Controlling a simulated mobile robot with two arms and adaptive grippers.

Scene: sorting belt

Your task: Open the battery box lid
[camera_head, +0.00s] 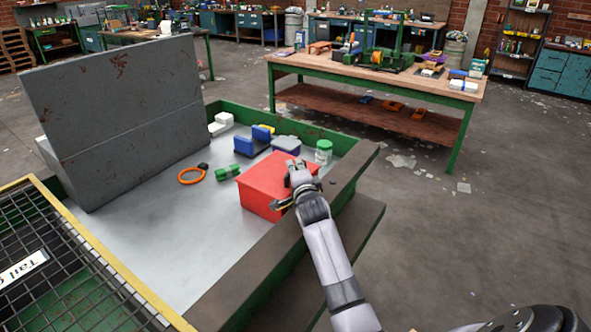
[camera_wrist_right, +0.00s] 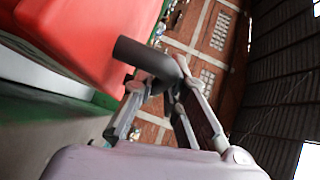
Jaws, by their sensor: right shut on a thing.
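The red battery box (camera_head: 262,184) sits on the grey metal sorting surface, against the near right edge. Its lid looks closed in the head view, with no gap that I can make out. My right gripper (camera_head: 297,178) is over the box's right side and hides part of it. In the right wrist view the red box (camera_wrist_right: 85,35) fills the upper left. There a dark curved handle (camera_wrist_right: 145,56) sticks out beside it, and my right gripper (camera_wrist_right: 160,92) is shut on this handle. My left gripper is in neither view.
A tall grey panel (camera_head: 125,110) stands left. The surface's front left is clear.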

